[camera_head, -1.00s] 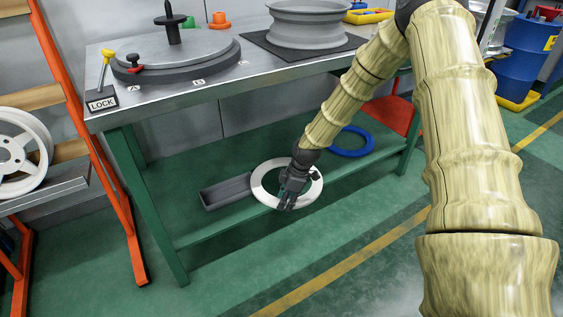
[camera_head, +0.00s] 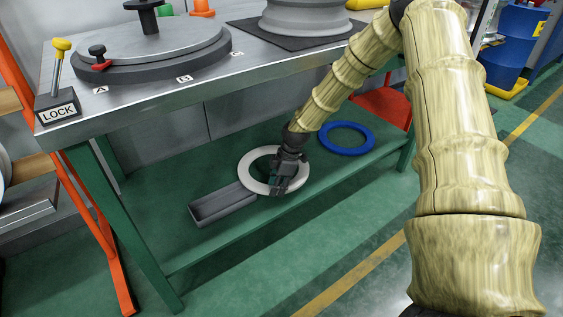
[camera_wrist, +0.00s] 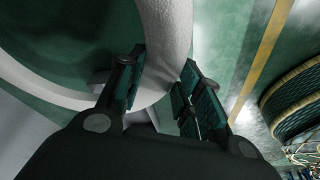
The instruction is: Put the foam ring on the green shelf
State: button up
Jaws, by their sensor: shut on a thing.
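The white foam ring (camera_head: 247,175) is at the green lower shelf (camera_head: 345,175) under the metal table, between a grey tray and a blue ring. My gripper (camera_head: 281,186) reaches down over the ring's near right side. In the wrist view the foam ring (camera_wrist: 165,35) passes between the two fingers of my gripper (camera_wrist: 160,90), which are shut on its rim. The ring looks flat and level with the shelf. I cannot tell whether its underside touches the shelf.
A grey open tray (camera_head: 222,204) lies left of the ring, very close to it. A blue ring (camera_head: 346,138) lies to the right on the shelf. The metal tabletop (camera_head: 190,88) is above, with a LOCK block (camera_head: 57,108) at its corner. A green leg (camera_head: 125,225) stands at the left.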

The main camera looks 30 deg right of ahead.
jog(key=w+d+b, duration=0.2)
jog(key=w+d, duration=0.1)
jog(key=w+d+f+b, duration=0.1)
jog(key=w+d+b, duration=0.1)
jog(key=w+d, duration=0.2)
jog(key=w+d+b, duration=0.3)
jog(key=shift+w+d+f, duration=0.15)
jog(key=shift+d+f, duration=0.15)
jog(key=shift+f, duration=0.05)
notch_tip(320, 180, down, 3)
jog(key=b, duration=0.2)
jog(key=shift+f+b, duration=0.15)
jog(key=shift+b, duration=0.15)
jog(key=shift+f, duration=0.6)
jog(key=o, duration=0.9)
jog(key=shift+r, duration=0.15)
jog(key=shift+r, duration=0.2)
jog(key=w+p+v, duration=0.1)
jog(key=p+v, duration=0.3)
jog(key=v, duration=0.2)
jog(key=s+d+p, duration=0.1)
jog(key=s+d, duration=0.1)
jog(key=d, duration=0.1)
jog(key=s+d+p, duration=0.1)
jog(key=d, duration=0.3)
jog(key=s+d+p, duration=0.2)
jog(key=d, duration=0.1)
jog(key=shift+s+d+f, duration=0.2)
jog(key=shift+s+d, duration=0.1)
